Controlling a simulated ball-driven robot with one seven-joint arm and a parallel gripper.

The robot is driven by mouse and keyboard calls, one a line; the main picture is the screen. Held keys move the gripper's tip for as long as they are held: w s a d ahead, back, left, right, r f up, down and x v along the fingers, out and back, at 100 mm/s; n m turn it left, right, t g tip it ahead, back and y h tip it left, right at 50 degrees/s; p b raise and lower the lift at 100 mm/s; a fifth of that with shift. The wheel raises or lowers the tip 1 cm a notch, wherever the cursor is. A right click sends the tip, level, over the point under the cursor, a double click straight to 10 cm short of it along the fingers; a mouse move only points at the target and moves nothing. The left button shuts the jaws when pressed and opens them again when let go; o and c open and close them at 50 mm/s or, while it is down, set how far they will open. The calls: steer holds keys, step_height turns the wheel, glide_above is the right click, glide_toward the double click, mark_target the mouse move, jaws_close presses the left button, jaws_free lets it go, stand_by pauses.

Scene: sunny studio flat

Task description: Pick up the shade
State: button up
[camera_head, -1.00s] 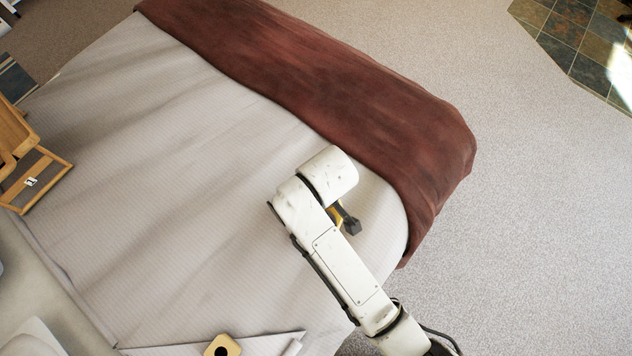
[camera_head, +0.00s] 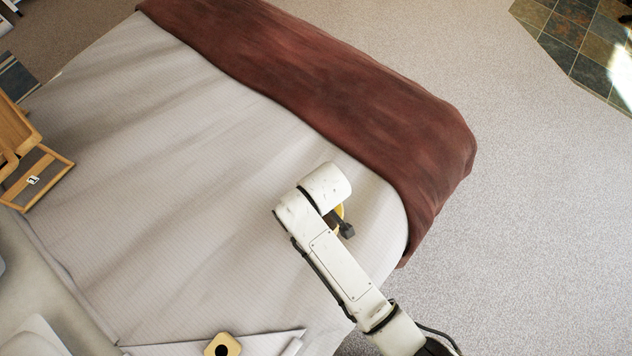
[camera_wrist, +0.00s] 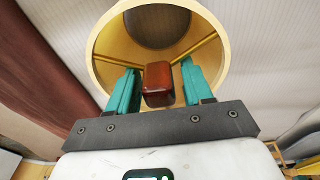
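The shade (camera_wrist: 98,58) is a round, open form with a pale cream rim and a gold-yellow inside, in the upper middle of the wrist view. A dark round area shows at its far end. My gripper (camera_wrist: 159,88) has two teal fingers spread in front of the shade's opening. A reddish-brown block (camera_wrist: 158,84) shows between them, with a small gap on each side. I cannot tell whether the block is part of the shade. In the head view, a sliver of yellow (camera_head: 340,211), likely the shade, shows beside my arm, which hides the rest and my fingers.
A bed with a pale, ribbed cover (camera_head: 190,160) lies below my arm. A dark red blanket (camera_head: 330,85) crosses its end. A wooden frame-like item (camera_head: 38,180) stands at the left. A yellowish block with a dark hole (camera_head: 222,345) is at the bottom edge. Carpet on the right is clear.

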jaws_close()
steer(key=shift+r, duration=0.15)
stand_by(0.4)
